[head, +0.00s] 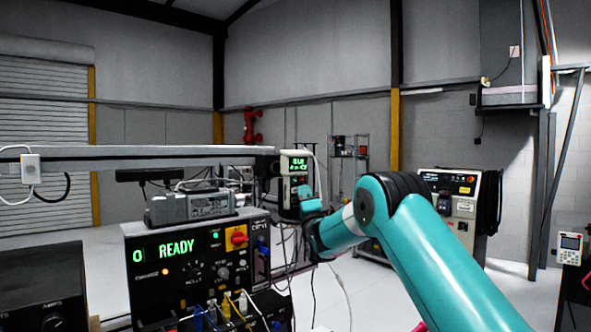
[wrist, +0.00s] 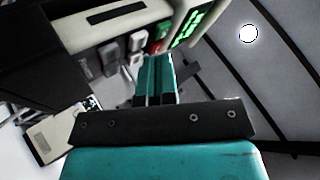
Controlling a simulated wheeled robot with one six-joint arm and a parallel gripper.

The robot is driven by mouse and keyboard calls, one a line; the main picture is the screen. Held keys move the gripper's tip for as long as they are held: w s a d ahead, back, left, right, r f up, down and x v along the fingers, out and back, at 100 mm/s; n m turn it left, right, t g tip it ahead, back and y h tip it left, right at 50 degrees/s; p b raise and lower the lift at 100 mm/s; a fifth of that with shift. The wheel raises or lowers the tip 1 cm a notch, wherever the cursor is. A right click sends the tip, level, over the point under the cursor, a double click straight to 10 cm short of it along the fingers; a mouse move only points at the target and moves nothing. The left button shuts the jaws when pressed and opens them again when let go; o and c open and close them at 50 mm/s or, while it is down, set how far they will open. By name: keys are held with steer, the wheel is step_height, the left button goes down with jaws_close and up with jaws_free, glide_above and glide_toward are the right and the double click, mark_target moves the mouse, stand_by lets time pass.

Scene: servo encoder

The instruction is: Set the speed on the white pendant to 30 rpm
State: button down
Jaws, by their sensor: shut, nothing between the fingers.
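The white pendant (head: 294,163) hangs at the right end of a grey horizontal beam in the head view. Its small screen is lit green, but I cannot read the figures. In the wrist view the pendant (wrist: 98,32) is tilted and close. It shows its green screen (wrist: 190,24), a red button (wrist: 158,34) and several grey buttons (wrist: 109,52). My gripper (wrist: 156,62) is shut and empty, its teal fingertips close to the button row. I cannot tell whether they touch a button. In the head view my gripper (head: 308,196) is just below and right of the pendant.
A control box (head: 150,252) with a green READY display, knobs and plugged cables stands below the beam (head: 130,153). A grey device (head: 190,207) sits on it. Cables hang below the pendant. A white-and-black cabinet (head: 462,207) stands behind my arm at right.

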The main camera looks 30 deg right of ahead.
steer(key=shift+w+f+b, duration=0.1)
steer(key=shift+w+b, duration=0.05)
steer(key=shift+b, duration=0.3)
steer(key=shift+w, duration=0.1)
steer(key=shift+w+a+b, duration=0.1)
steer(key=shift+w+b, duration=0.05)
steer(key=shift+b, duration=0.35)
steer(key=shift+w, duration=0.2)
stand_by(0.4)
steer(key=shift+s+b, duration=0.1)
steer(key=shift+b, duration=0.3)
steer(key=shift+s+b, duration=0.3)
steer(key=shift+b, duration=0.25)
steer(key=shift+s, duration=0.25)
